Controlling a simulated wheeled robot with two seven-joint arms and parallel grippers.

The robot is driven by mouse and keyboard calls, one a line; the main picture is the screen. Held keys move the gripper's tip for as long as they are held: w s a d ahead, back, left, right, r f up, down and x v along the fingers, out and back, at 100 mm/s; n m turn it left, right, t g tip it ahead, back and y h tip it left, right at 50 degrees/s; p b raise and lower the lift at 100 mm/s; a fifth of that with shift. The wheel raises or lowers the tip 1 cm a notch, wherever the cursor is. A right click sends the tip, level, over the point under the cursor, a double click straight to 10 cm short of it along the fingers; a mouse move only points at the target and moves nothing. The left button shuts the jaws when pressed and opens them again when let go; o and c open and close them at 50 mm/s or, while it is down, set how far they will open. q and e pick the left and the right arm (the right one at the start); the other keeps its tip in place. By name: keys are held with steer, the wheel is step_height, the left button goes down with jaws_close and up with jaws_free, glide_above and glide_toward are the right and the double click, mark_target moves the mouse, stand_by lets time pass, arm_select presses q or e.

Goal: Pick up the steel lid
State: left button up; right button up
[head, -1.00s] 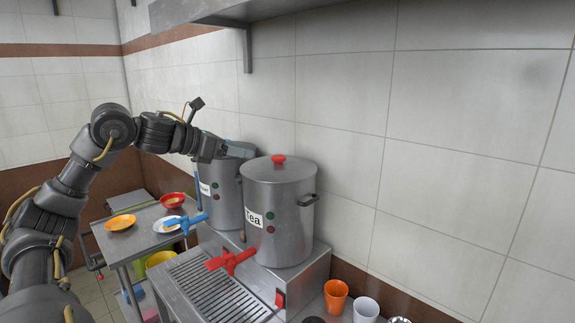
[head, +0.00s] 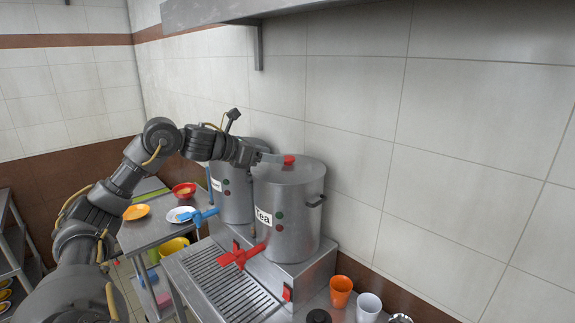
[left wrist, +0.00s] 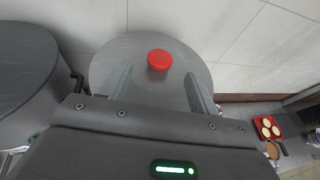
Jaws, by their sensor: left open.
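The steel lid (head: 313,171) lies on top of the Tea stockpot (head: 298,220) and has a red knob (head: 289,160). In the left wrist view the lid (left wrist: 140,95) is a grey disc with the red knob (left wrist: 158,60) near its middle. My left gripper (head: 276,159) is open just over the lid, its fingers pointing at the knob. In the left wrist view the fingers lie on either side of the lid's near part, and the knob sits beyond and between the tips, not gripped. My right gripper is not in view.
A second steel pot (head: 232,185) stands left of the Tea pot. A metal shelf (head: 290,8) is overhead, and the tiled wall is close behind. An orange cup (head: 341,290) and a white cup (head: 368,307) stand at the front right. Bowls and plates sit on the left table.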

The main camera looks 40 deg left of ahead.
mark_target(287, 158)
arm_select(q)
steer(key=p+x, duration=0.3)
steer(key=x, duration=0.1)
steer(key=shift+w+d, duration=0.1)
steer(key=shift+w, duration=0.25)
steer(key=shift+w+f, duration=0.1)
steer(key=shift+f, duration=0.05)
steer(key=shift+c, duration=0.9)
steer(key=c, duration=1)
